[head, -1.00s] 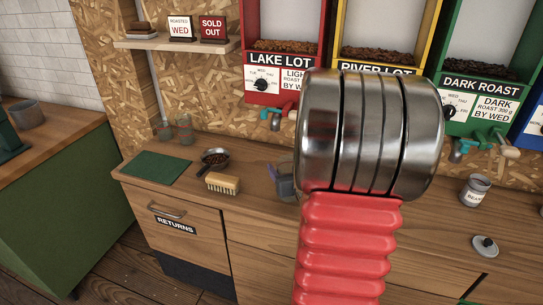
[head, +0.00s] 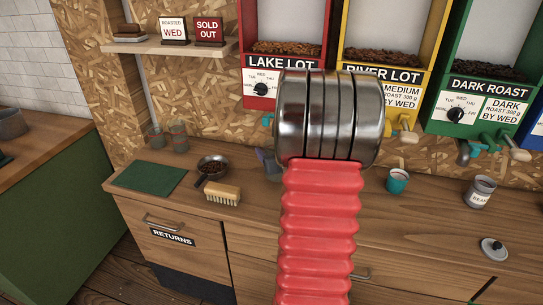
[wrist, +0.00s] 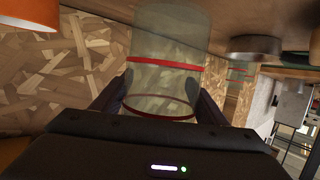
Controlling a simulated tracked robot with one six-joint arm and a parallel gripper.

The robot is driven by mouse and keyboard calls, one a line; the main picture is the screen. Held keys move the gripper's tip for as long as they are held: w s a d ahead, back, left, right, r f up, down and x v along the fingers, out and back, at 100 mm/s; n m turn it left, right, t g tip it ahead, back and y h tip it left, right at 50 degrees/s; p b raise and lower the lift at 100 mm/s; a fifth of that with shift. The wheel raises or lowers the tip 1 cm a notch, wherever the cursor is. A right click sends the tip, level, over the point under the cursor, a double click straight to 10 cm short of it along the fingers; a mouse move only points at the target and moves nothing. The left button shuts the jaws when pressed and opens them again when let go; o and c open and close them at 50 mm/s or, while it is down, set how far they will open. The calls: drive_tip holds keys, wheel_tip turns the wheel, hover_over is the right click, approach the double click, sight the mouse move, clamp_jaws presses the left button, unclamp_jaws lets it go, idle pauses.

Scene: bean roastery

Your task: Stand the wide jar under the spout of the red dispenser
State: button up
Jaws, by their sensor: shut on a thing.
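The wide jar (wrist: 165,45) is clear glass with red bands and looks empty. In the wrist view my gripper (wrist: 158,98) is shut on it, with a dark finger on each side. The red dispenser (head: 256,103), labelled LAKE LOT, hangs on the wall. Its teal spout (head: 267,119) shows only in part beside the metal joint. I cannot tell how the jar lies relative to the spout.
Two glasses with red bands (head: 157,138) stand at the back left. A pan of beans (head: 212,168), a brush (head: 222,194) and a green mat (head: 149,176) are on the counter.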

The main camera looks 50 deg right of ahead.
drive_tip(key=shift+d, duration=0.1)
drive_tip(key=shift+w+d, duration=0.2)
wheel_tip(320, 180, down, 3)
drive_tip(key=shift+w+d+r, duration=0.1)
drive_tip(key=shift+d, duration=0.05)
drive_tip(key=shift+w+f, duration=0.15)
drive_tip(key=shift+f, duration=0.2)
drive_tip(key=shift+f, duration=0.1)
drive_tip(key=o, duration=1.2)
drive_tip(key=shift+c, duration=0.2)
drive_tip(key=v, duration=1.2)
drive_tip(key=shift+r, duration=0.2)
